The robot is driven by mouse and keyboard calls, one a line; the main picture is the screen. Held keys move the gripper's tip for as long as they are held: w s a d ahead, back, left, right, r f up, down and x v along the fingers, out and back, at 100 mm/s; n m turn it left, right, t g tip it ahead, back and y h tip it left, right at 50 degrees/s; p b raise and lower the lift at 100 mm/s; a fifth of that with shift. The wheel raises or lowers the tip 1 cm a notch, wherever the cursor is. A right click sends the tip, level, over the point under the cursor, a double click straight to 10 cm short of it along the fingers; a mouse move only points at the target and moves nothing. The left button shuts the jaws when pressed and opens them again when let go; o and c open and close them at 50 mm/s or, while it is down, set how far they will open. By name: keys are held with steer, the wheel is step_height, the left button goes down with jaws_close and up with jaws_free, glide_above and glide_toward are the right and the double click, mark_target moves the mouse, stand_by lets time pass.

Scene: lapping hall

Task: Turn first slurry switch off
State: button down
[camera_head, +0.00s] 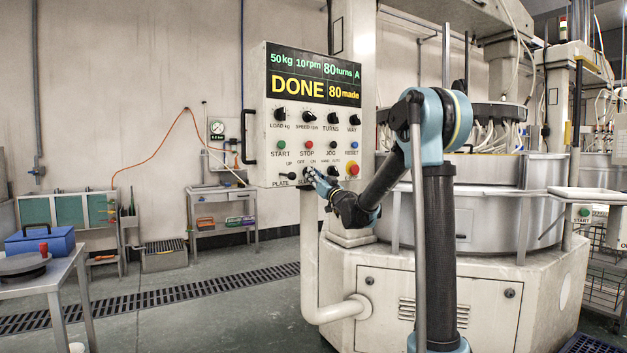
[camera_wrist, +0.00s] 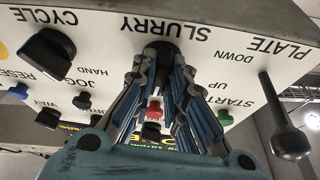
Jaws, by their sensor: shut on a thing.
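The control panel (camera_head: 262,130) hangs on the lapping machine, with a display reading DONE and 80 made. The slurry switch (camera_wrist: 162,50) is a dark knob under the SLURRY label in the wrist view, which shows the panel upside down. My gripper (camera_head: 311,172) is at the panel's lower edge, and it also shows in the wrist view (camera_wrist: 162,66). Its ribbed blue-grey fingers are closed around the slurry knob. The fingers hide most of the knob, so its exact setting cannot be read. OFF and ON marks show above it in the head view.
The PLATE lever (camera_wrist: 286,135) and the black CYCLE knob (camera_wrist: 48,54) flank the gripper closely. A red button (camera_head: 353,169) is at the panel's lower right. A white pipe (camera_head: 310,260) runs below the panel. The floor to the left is open, with a drain grate.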

steer(key=shift+w+d+r+n+g+y, duration=0.15)
steer(key=shift+n+g+y, duration=0.5)
steer(key=shift+n, duration=1.1)
steer(key=shift+w+n+g+y, duration=0.1)
steer(key=shift+n+g+y, duration=0.55)
steer(key=shift+n, duration=1.05)
steer(key=shift+w+d+r+n+g+y, duration=0.15)
steer(key=shift+n+g+y, duration=0.45)
steer(key=shift+n, duration=1.15)
steer(key=shift+f+g, duration=0.1)
steer(key=shift+g, duration=0.2)
steer(key=c, duration=1.6)
jaws_free()
steer(key=shift+a+f, duration=0.1)
steer(key=shift+s, duration=0.15)
steer(key=v, duration=1.2)
steer(key=shift+f, duration=0.1)
